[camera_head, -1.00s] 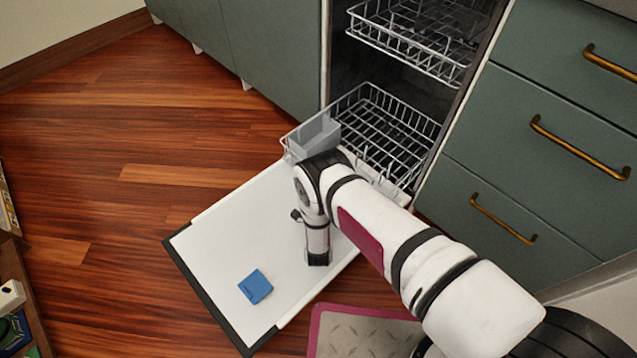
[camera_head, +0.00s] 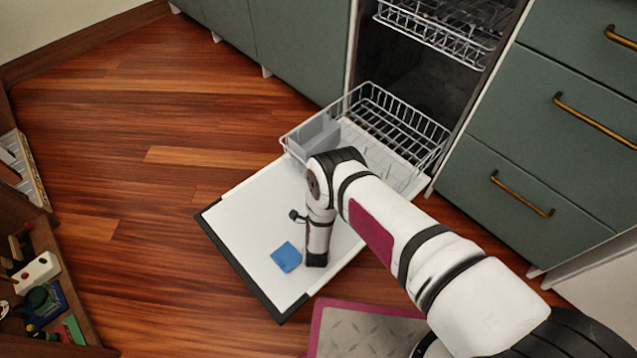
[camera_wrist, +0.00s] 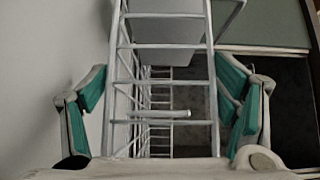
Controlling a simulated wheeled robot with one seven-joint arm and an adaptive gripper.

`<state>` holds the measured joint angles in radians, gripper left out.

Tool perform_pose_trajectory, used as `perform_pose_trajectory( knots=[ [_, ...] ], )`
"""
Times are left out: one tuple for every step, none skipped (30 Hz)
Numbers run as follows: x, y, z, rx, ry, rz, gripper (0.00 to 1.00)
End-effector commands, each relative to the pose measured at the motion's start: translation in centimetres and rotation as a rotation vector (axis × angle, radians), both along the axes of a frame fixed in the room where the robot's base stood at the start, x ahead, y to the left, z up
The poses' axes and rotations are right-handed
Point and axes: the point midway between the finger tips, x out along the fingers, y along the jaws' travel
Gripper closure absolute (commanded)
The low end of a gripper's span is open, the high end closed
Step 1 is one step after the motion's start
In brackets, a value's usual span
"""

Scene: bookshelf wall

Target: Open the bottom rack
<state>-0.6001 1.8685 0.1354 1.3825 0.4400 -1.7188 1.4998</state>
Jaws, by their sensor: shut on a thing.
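The bottom rack (camera_head: 432,126) is a white wire basket, part way out of the dishwasher and over the lowered door (camera_head: 245,222). A grey bin (camera_head: 314,142) sits at its left end. My arm hides part of the rack's near side in the head view. In the wrist view my gripper (camera_wrist: 163,80) has its teal-padded fingers on either side of the rack's wires (camera_wrist: 166,46). It is shut on the rack; the exact contact is hard to see.
The upper rack (camera_head: 440,32) is inside the dishwasher. A blue block (camera_head: 286,257) lies on the door close to my arm. Drawers (camera_head: 540,150) stand at the right, a mat (camera_head: 370,332) lies in front, and shelves (camera_head: 40,270) are at the left. Wood floor is clear at left.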

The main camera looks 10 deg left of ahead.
Motion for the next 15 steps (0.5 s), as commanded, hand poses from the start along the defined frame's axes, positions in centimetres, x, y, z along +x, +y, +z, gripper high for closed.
perform_pose_trajectory(
  knots=[
    [0.48, 0.46, 0.93, 0.007, -0.024, 0.005, 0.70],
    [0.48, 0.46, 0.93, 0.007, -0.025, 0.005, 0.70],
    [0.47, 0.47, 0.93, 0.007, -0.025, 0.005, 0.70],
    [0.47, 0.47, 0.93, 0.007, -0.025, 0.005, 0.70],
    [0.47, 0.47, 0.93, 0.007, -0.025, 0.005, 0.18],
    [0.47, 0.47, 0.93, 0.007, -0.025, 0.005, 0.09],
    [0.45, 0.47, 0.92, 0.008, -0.024, 0.005, 0.07],
    [0.43, 0.45, 0.88, 0.008, -0.024, 0.005, 0.07],
    [0.38, 0.41, 0.82, 0.007, -0.022, 0.004, 0.07],
    [0.35, 0.39, 0.77, 0.007, -0.021, 0.004, 0.07],
    [0.32, 0.36, 0.72, 0.006, -0.019, 0.004, 0.07],
    [0.29, 0.33, 0.66, 0.006, -0.018, 0.003, 0.07],
    [0.27, 0.30, 0.62, 0.005, -0.017, 0.003, 0.07],
    [0.25, 0.27, 0.58, 0.005, -0.016, 0.003, 0.07],
    [0.23, 0.25, 0.53, 0.005, -0.015, 0.002, 0.07]
  ],
)
